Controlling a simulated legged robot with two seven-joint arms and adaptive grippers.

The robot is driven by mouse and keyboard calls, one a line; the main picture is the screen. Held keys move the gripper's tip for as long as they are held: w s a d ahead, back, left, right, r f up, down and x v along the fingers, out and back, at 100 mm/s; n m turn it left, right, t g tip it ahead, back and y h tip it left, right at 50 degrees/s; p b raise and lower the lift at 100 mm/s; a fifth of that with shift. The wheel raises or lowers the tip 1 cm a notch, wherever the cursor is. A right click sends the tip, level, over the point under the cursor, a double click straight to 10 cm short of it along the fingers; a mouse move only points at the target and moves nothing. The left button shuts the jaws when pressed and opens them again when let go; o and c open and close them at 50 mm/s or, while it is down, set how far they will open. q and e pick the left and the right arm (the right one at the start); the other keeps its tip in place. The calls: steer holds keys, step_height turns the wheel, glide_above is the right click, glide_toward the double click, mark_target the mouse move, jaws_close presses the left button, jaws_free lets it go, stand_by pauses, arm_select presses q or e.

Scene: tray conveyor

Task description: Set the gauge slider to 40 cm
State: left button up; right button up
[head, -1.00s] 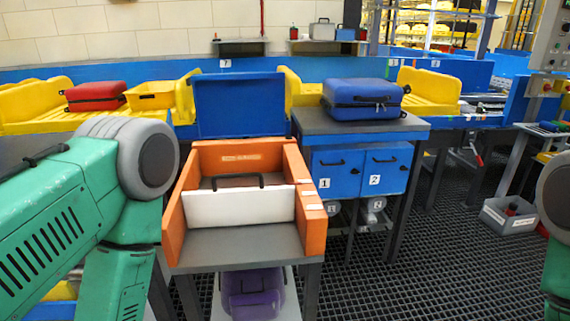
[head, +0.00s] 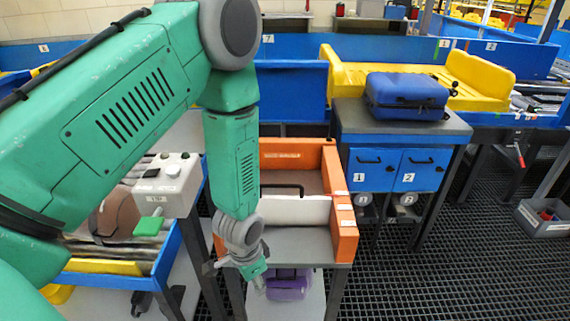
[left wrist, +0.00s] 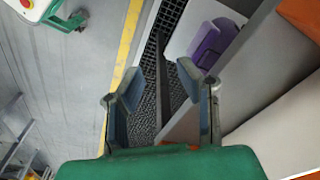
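The orange gauge (head: 345,190) stands on a dark table in the head view. Its white slider plate (head: 300,210) with a black handle (head: 284,187) stands upright across the inside; its left part is hidden behind my left arm. The scale marks are too small to read. My left gripper (head: 254,277) hangs in front of the gauge's left front corner, pointing down. In the left wrist view the left gripper (left wrist: 160,82) has its fingers apart with nothing between them. The slider is not clearly made out there. My right gripper is out of view.
A purple bag (head: 290,284) lies on a shelf under the gauge. A blue suitcase (head: 407,96) rests on the cabinet (head: 455,125) to the right. A grey control box (head: 168,183) with a green part stands left of the gauge.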

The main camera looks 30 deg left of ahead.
arm_select(q)
steer(key=w+a+r+m, duration=0.2)
steer(key=w+r+m, duration=0.1)
steer(key=w+r, duration=0.8)
steer(key=m+y, duration=0.2)
steer(key=m, duration=0.2)
glide_toward(280, 185)
steer(key=shift+t, duration=0.4)
steer(key=x, duration=0.9)
steer(key=shift+s+f, duration=0.1)
steer(key=shift+s, duration=0.1)
jaws_close()
